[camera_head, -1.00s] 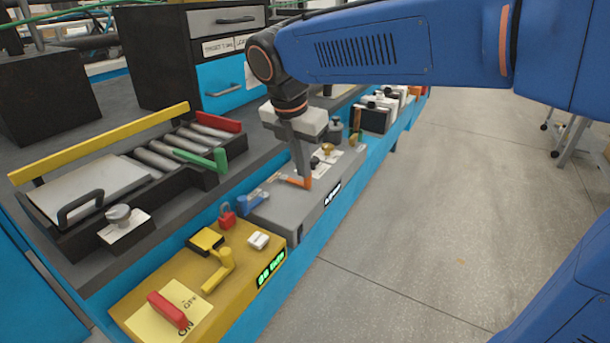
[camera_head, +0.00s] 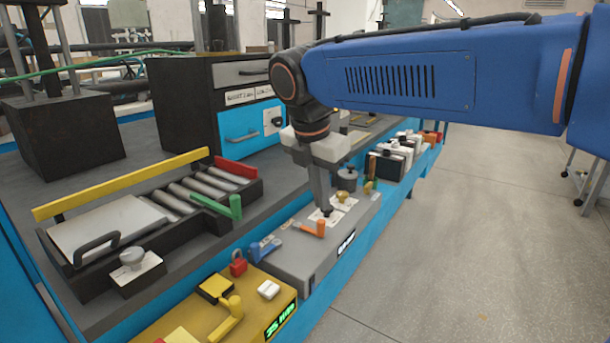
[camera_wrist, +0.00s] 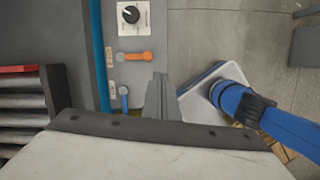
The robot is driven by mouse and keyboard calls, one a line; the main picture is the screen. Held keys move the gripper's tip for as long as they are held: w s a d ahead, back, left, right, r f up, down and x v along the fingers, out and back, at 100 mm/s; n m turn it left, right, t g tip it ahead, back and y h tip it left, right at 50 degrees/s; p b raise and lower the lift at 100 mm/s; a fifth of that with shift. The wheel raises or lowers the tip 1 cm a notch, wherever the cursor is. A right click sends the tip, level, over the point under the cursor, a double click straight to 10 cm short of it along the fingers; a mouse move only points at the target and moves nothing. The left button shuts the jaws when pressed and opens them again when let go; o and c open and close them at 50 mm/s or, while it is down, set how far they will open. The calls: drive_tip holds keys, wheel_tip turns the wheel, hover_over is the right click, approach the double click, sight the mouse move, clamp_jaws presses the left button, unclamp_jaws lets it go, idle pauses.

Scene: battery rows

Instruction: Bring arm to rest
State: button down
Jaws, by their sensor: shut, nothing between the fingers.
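My blue arm (camera_head: 400,80) reaches across the top of the head view from the right. My gripper (camera_head: 324,208) points down over the grey control box (camera_head: 285,262), close to its orange lever (camera_head: 314,228). The fingers are shut with nothing between them. In the wrist view my gripper (camera_wrist: 160,80) shows as closed grey fingers, to the right of and below the orange lever (camera_wrist: 135,56). Whether the fingertips touch the box cannot be told.
The yellow box (camera_head: 215,308) with a green display is nearer. A roller tray (camera_head: 85,275) lies at left, with a green handle (camera_head: 232,208). A black cabinet (camera_head: 180,110) with drawers stands behind. Open floor (camera_head: 470,250) lies to the right.

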drive_tip(key=s+d+f+m+y, duration=0.1)
drive_tip(key=s+d+f+m, duration=0.25)
drive_tip(key=d+m, duration=0.4)
drive_tip(key=s+d+f+m, duration=0.3)
drive_tip(key=s+d+m, duration=0.25)
drive_tip(key=d, duration=0.25)
drive_tip(key=s+d+f+m+t, duration=0.2)
drive_tip(key=s+d+f+m, duration=0.5)
drive_tip(key=m, duration=0.6)
wheel_tip(320, 180, down, 3)
drive_tip(key=shift+s+d+f+m+t+y, duration=0.2)
drive_tip(key=shift+s+d+m+t+y, duration=0.15)
drive_tip(key=shift+s, duration=0.8)
